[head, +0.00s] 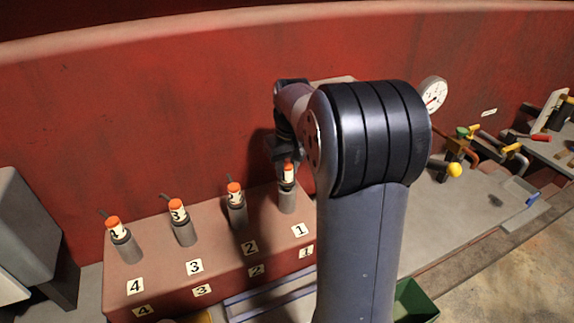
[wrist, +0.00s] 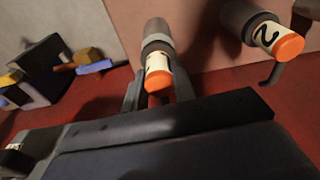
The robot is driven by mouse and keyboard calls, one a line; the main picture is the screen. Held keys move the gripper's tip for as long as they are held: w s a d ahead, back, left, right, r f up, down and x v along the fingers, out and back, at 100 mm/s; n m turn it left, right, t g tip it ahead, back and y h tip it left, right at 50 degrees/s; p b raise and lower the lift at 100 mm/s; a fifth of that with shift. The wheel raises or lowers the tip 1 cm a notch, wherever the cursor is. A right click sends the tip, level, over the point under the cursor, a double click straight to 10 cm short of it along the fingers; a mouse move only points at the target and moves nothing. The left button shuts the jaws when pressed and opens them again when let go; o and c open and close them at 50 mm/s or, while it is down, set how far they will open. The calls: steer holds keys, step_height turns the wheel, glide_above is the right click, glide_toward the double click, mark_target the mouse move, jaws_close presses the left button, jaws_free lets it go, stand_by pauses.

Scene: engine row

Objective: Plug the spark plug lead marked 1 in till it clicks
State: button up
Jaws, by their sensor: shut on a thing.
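The lead marked 1 (head: 288,174) is at the right end of the row on the red-brown engine block (head: 220,262). It has an orange end and a white label, and sits on or over a grey socket (head: 287,201) by the number 1 tag (head: 300,230). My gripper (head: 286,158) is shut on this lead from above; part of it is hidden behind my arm. In the wrist view the lead (wrist: 158,75) is between the fingers (wrist: 158,95), in line with the grey socket (wrist: 155,32). I cannot tell whether it is fully seated.
Lead 2 (head: 234,192) stands close to the left, with leads 3 (head: 177,211) and 4 (head: 116,229) beyond it. A red wall (head: 120,110) rises behind. A gauge (head: 433,93) and valves with a yellow knob (head: 454,170) are at right. A green bin (head: 415,302) is below.

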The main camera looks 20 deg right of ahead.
steer(key=shift+f+b, duration=0.5)
steer(key=shift+f, duration=0.45)
stand_by(0.5)
steer(key=o, duration=1.1)
steer(key=shift+c, duration=0.2)
steer(key=shift+r, duration=0.1)
steer(key=r, duration=0.3)
steer(key=s+r, duration=0.1)
steer(key=r, duration=0.6)
steer(key=shift+s+r, duration=0.2)
steer(key=shift+r, duration=0.15)
steer(key=f, duration=0.3)
steer(key=w+f, duration=0.1)
steer(key=f, duration=0.6)
steer(key=shift+w+f, duration=0.2)
steer(key=shift+f, duration=0.15)
steer(key=shift+r, duration=0.25)
